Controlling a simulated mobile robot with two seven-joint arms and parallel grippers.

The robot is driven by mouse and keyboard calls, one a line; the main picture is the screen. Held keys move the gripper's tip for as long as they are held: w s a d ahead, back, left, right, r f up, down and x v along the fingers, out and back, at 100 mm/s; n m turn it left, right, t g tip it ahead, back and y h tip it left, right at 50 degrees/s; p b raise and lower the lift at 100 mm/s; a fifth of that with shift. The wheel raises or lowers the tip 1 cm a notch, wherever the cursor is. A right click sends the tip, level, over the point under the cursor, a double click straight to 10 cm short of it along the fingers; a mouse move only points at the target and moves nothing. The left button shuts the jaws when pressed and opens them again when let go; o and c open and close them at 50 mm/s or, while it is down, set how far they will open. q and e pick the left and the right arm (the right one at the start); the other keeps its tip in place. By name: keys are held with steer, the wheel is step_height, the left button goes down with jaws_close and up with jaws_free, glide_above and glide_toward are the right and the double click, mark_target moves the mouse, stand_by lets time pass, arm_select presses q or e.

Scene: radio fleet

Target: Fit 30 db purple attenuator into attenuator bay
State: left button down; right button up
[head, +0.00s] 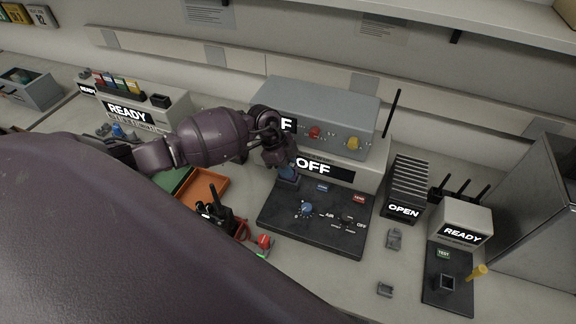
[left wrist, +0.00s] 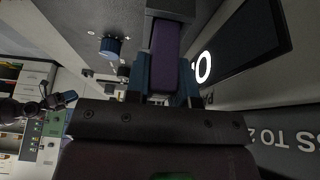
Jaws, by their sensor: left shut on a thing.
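My left gripper (head: 288,170) is over the back left corner of the dark control panel (head: 335,240), below the OFF display. In the left wrist view, its blue fingers (left wrist: 165,75) are shut on the purple attenuator (left wrist: 166,45). The attenuator's far end meets a grey block-like part (left wrist: 171,6), and I cannot tell whether it is inside it or only in front of it. The attenuator bay is not clearly visible in the head view. A dark jointed shape with a blue tip (left wrist: 68,98) at the left wrist view's left edge looks like my right gripper; its jaws are unclear.
A blue knob (head: 306,208) stands on the panel. An orange tray (head: 208,184) lies left of it, with a black radio (head: 215,212) nearby. Loose grey parts (head: 394,239) lie right of the panel. The OPEN unit (head: 404,190) and READY unit (head: 462,222) stand further right.

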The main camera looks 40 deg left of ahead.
arm_select(q)
steer(key=shift+f+b, duration=0.35)
steer(key=shift+f, duration=0.45)
steer(key=c, duration=0.9)
jaws_free()
steer(key=v, duration=1.1)
steer(key=shift+f, duration=0.1)
steer(key=shift+s+f, duration=0.1)
